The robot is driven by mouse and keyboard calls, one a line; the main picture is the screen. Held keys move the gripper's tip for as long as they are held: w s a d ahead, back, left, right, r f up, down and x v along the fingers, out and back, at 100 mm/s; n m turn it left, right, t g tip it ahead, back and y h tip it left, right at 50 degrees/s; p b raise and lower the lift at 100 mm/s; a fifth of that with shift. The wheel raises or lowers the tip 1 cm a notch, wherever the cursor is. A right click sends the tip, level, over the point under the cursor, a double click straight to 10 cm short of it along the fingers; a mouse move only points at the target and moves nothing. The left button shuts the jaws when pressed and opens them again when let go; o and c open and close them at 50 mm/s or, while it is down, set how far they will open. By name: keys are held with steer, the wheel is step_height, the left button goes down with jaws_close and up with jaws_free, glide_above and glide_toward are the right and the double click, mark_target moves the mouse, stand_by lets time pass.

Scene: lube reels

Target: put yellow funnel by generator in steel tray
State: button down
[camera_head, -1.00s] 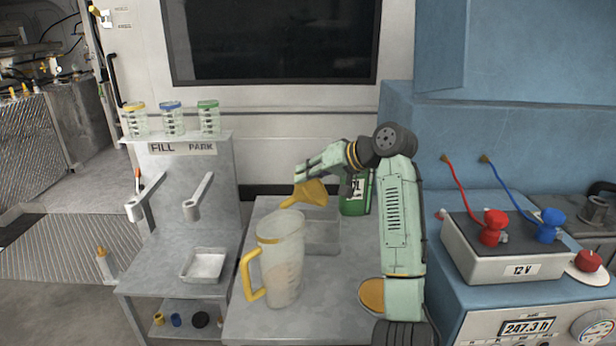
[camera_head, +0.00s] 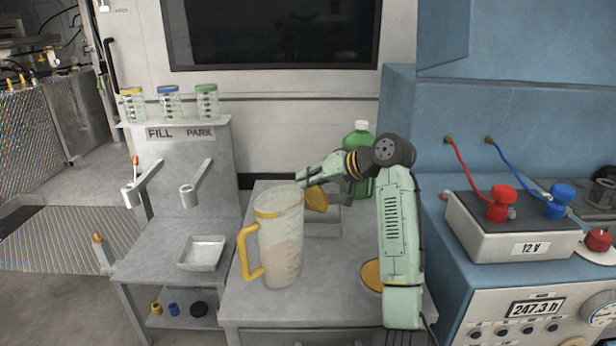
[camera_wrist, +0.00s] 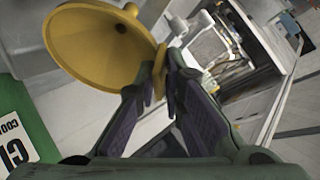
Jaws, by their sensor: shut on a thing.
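The yellow funnel (camera_head: 317,199) is held by my gripper (camera_head: 304,181) above the middle bench, behind the clear pitcher, which hides part of it. A grey open container (camera_head: 323,229) stands on the middle bench below the funnel, partly hidden by the pitcher. The blue generator panel (camera_head: 470,315) is at the right.
The clear pitcher (camera_head: 280,245) with a yellow handle stands between the funnel and the left tray. A green bottle (camera_head: 358,150) stands behind my arm. Two arms (camera_head: 188,194) project from the stand above the tray. An amber disc (camera_head: 371,276) lies beside my arm.

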steer(key=shift+f, duration=0.1)
steer(key=c, duration=1.6)
jaws_free()
steer(key=v, duration=1.2)
steer(key=shift+s+d+f, duration=0.1)
steer(key=shift+d, duration=0.05)
